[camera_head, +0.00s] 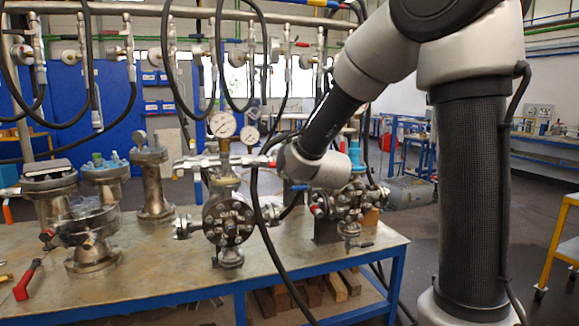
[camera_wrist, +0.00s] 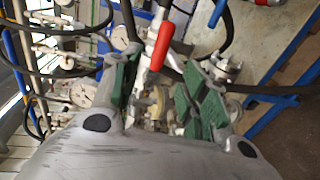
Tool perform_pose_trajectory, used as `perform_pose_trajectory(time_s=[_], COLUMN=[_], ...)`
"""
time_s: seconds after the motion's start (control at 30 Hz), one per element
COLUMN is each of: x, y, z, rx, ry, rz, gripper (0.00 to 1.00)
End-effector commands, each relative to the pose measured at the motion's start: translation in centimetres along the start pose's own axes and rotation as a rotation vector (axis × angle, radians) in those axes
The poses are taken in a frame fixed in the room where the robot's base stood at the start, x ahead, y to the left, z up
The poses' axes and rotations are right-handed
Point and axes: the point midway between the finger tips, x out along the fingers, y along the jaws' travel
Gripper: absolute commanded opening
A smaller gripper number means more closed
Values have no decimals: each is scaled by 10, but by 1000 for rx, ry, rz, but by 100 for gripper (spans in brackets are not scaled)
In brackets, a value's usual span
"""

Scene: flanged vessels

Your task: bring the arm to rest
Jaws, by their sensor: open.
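My arm reaches in from the right in the head view, and its wrist end is over the bench beside the flanged vessel with the gauges (camera_head: 228,215). The fingers cannot be made out there. In the wrist view my gripper (camera_wrist: 160,85) is open, with green pads on both fingers. A red handle (camera_wrist: 161,45) shows in the gap between the fingers, above a silver valve body. I see no finger closed on it; whether a pad touches it I cannot tell. Two round gauges (camera_head: 222,125) stand just left of my wrist in the head view.
The steel bench (camera_head: 150,270) has a blue frame. Several flanged vessels (camera_head: 92,235) stand at its left, with a red-handled tool (camera_head: 28,280). Another flanged assembly (camera_head: 350,205) stands right, close under my wrist. Black hoses (camera_head: 255,215) hang around the arm.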

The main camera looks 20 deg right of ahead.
Motion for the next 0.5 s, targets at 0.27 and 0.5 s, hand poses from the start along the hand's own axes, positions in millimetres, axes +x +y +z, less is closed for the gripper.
perform_pose_trajectory(time_s=[0.27,0.5], x=[0,0], y=[0,-12], z=[0,-4], rx=[0,149], ry=[0,12], rz=[0,-52], gripper=[44,44])
